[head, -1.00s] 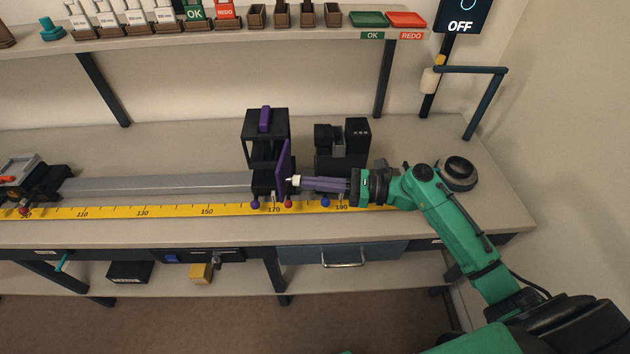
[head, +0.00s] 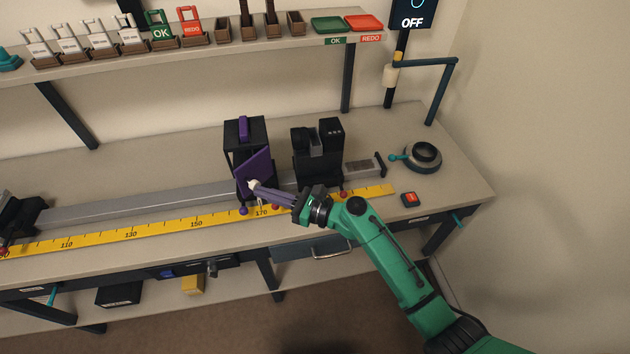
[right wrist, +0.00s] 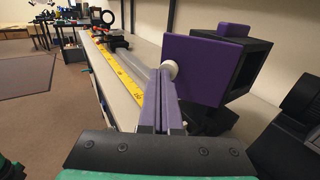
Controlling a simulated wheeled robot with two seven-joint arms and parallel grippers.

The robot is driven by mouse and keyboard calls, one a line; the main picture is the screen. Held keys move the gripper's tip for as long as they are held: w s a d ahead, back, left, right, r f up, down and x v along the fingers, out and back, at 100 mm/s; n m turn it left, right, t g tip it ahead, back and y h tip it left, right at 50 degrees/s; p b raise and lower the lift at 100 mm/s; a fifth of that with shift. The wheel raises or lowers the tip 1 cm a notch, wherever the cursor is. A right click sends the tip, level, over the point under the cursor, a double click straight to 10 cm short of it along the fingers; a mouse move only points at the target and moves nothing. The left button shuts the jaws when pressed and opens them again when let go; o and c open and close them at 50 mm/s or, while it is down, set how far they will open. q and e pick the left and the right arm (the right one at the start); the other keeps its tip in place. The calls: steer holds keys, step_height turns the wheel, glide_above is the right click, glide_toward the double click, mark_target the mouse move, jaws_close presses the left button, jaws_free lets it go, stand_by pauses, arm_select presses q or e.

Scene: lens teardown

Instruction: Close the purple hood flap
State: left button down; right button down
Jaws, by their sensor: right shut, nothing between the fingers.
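The purple hood flap (head: 255,170) stands partly open at the front right of the black hood (head: 231,143). The hood has a purple block (head: 243,128) on top. In the right wrist view the flap (right wrist: 201,68) is a flat purple panel standing out from the hood's dark frame (right wrist: 252,68). A round white knob (right wrist: 169,69) is at the flap's near edge. My right gripper (head: 262,190) is shut and empty, with its purple fingertips at the knob. In the right wrist view the fingertips (right wrist: 163,84) overlap the knob; touching is likely but hard to confirm. My left gripper is not in view.
The hood sits on a grey rail (head: 150,207) behind a yellow ruler (head: 135,235). A black device (head: 318,150) stands right of the hood. A red button box (head: 409,200) and a dark ring (head: 424,156) lie farther right.

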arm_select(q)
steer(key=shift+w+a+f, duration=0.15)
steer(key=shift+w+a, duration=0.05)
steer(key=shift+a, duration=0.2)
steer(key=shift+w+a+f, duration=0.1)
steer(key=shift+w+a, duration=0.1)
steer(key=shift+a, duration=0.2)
arm_select(e)
steer(key=x, duration=0.8)
steer(key=shift+a, duration=0.3)
steer(key=shift+s, duration=0.1)
